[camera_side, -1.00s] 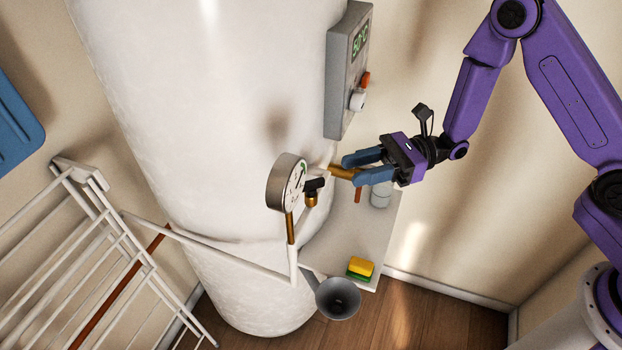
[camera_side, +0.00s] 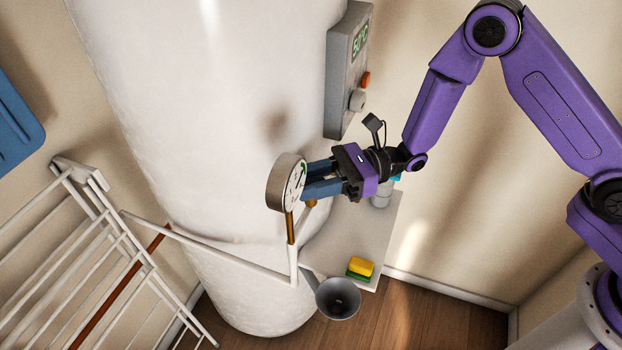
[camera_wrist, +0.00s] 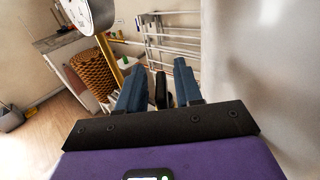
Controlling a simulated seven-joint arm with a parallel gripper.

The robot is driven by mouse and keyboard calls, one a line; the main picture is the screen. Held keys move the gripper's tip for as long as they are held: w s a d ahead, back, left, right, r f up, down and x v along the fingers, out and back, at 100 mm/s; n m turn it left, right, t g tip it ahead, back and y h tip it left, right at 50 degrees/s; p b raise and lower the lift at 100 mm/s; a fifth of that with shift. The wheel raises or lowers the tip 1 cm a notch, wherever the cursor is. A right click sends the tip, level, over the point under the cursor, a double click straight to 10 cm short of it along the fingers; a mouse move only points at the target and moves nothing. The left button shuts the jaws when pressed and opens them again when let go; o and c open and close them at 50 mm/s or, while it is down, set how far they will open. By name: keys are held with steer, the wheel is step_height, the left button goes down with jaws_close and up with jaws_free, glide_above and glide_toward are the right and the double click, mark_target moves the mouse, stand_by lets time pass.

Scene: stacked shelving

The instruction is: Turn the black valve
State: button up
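The black valve (camera_wrist: 161,90) shows in the wrist view as a dark upright handle between my two blue fingers. A gap shows between the valve and the fingers. The round gauge (camera_side: 287,183) sits on the pipe in front of the white tank (camera_side: 230,120).
A grey control box (camera_side: 345,75) with a display hangs on the tank above my gripper. A shelf (camera_side: 365,235) below holds a yellow-green sponge (camera_side: 361,267). A grey funnel (camera_side: 338,298) is at its front. A white rack (camera_side: 110,250) stands at left.

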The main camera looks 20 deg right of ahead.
jaws_close()
steer(key=shift+m+t, duration=0.4)
steer(key=shift+t, duration=0.3)
steer(key=m+t, duration=0.2)
steer(key=t, duration=0.1)
steer(key=shift+h, duration=0.4)
steer(key=shift+m+t+h, duration=0.6)
steer(key=shift+m+t, duration=0.3)
steer(key=shift+t, duration=0.4)
steer(key=shift+d+m+t+h, duration=0.1)
steer(key=shift+m+t+h, duration=1.7)
steer(key=shift+t, duration=0.6)
steer(key=shift+o, duration=1)
jaws_free()
